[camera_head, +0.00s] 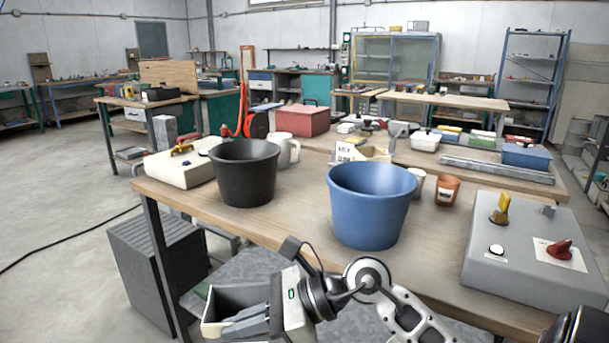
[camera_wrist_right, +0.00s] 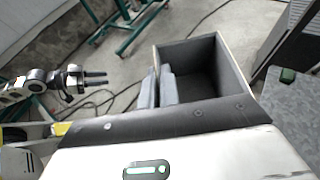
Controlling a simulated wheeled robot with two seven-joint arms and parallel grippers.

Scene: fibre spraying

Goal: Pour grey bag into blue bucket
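The blue bucket (camera_head: 370,212) stands upright on the table, its open top showing an empty-looking inside. The grey bag (camera_head: 228,296) is a box-like, open-topped container with a pale rim and dark grey inside. My right gripper (camera_head: 245,325) is shut on its wall, one finger inside and one outside, holding it low in front of the table, left of and below the blue bucket. In the right wrist view the bag (camera_wrist_right: 205,70) opens toward the camera; its contents cannot be made out. My left gripper (camera_wrist_right: 97,79) shows there at left, empty, with its fingers slightly apart.
A black bucket (camera_head: 245,175) stands left of the blue one. A grey control box (camera_head: 525,250) with a yellow and a red knob is at right. The table's front edge lies between bag and bucket.

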